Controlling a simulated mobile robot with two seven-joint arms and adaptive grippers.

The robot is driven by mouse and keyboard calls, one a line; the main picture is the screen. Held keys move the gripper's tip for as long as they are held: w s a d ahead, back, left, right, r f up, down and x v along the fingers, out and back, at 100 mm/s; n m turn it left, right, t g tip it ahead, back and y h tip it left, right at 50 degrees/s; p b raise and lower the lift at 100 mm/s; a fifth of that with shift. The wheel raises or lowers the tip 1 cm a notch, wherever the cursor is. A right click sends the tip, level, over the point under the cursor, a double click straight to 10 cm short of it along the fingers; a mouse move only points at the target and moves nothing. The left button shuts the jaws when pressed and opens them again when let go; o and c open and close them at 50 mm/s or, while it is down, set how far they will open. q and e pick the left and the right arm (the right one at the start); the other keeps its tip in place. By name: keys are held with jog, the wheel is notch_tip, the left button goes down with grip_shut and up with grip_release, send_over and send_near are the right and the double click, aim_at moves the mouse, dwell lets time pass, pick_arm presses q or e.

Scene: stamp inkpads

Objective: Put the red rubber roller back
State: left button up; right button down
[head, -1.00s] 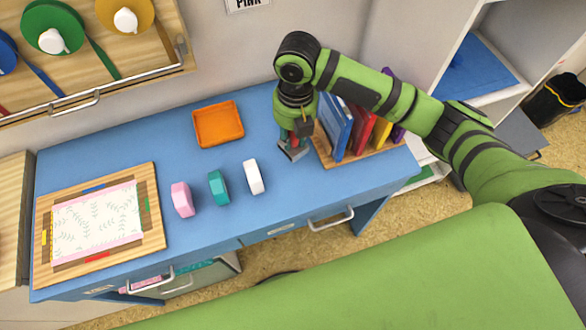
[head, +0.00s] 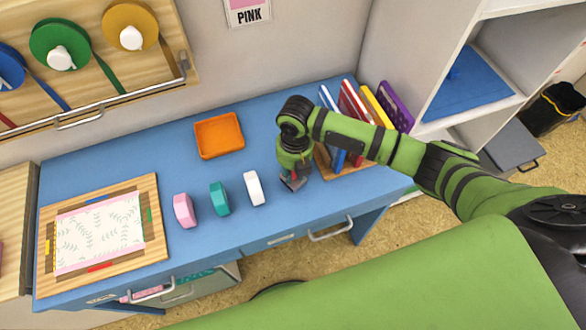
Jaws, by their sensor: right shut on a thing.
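My right gripper (head: 292,183) points down over the blue desk, between the white block and the wooden rack of coloured slabs. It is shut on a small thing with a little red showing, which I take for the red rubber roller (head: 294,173). Most of the roller is hidden by the gripper and wrist, so I cannot tell its tilt or whether it touches the desk. My left gripper is not in view.
An orange tray (head: 219,136) sits empty at the back. Pink (head: 184,211), teal (head: 219,199) and white (head: 254,188) blocks stand in a row. The rack (head: 352,168) is close right of the gripper. A framed print (head: 100,231) lies at left.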

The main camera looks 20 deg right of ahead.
jog(key=shift+f, duration=0.15)
jog(key=c, duration=1)
grip_release()
jog(key=shift+r, duration=0.3)
jog(key=r, duration=0.6)
jog(key=r+b, duration=0.1)
jog(key=r, duration=0.5)
jog(key=shift+w+d, duration=0.1)
jog(key=shift+d, duration=0.1)
jog(key=shift+f, duration=0.1)
